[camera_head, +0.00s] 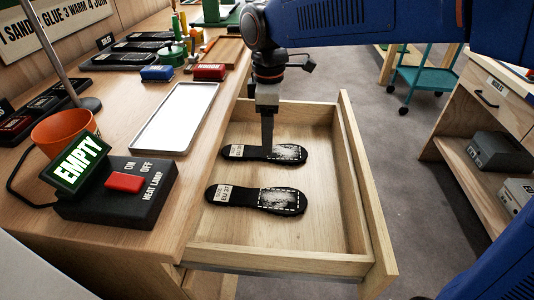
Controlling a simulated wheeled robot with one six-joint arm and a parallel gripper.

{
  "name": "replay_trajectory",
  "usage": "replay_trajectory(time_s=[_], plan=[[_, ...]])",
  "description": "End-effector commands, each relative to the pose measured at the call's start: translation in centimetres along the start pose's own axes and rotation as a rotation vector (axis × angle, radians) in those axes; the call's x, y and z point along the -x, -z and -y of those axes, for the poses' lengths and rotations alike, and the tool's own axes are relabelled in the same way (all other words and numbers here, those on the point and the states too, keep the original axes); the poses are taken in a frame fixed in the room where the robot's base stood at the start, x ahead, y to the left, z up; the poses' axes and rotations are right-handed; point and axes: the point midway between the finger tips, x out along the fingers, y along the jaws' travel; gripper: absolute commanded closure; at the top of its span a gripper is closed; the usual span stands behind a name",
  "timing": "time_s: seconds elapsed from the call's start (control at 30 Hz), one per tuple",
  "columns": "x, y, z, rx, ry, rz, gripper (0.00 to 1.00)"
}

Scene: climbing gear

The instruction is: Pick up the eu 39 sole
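Two black soles lie flat in an open wooden drawer, each with a small white label and a dashed white outline around a grey patch. The nearer sole (258,198) has a label that seems to read EU 37. The farther sole (286,154) has a label too small to read surely. My gripper (267,146) points straight down over the middle of the farther sole, with its tips at or just above it. The fingers line up in this view, so their gap is hidden. Whether they touch the sole is unclear.
The drawer (364,215) has raised wooden walls around the soles. The drawer's right side and front are bare.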

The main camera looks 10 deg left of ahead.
Motion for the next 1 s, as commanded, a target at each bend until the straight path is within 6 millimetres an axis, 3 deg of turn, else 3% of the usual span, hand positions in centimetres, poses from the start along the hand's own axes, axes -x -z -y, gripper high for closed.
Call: replay_trajectory(time_s=[0.3,0.63,0.83,1.0], plan=[[-4.0,0.3,0.3,0.000,0.002,0.002,0.34],[-4.6,0.3,0.2,0.000,0.000,0.000,0.34],[-4.5,0.3,0.2,0.000,0.000,0.000,0.82],[-4.5,0.3,0.2,0.000,0.000,0.000,0.84]])
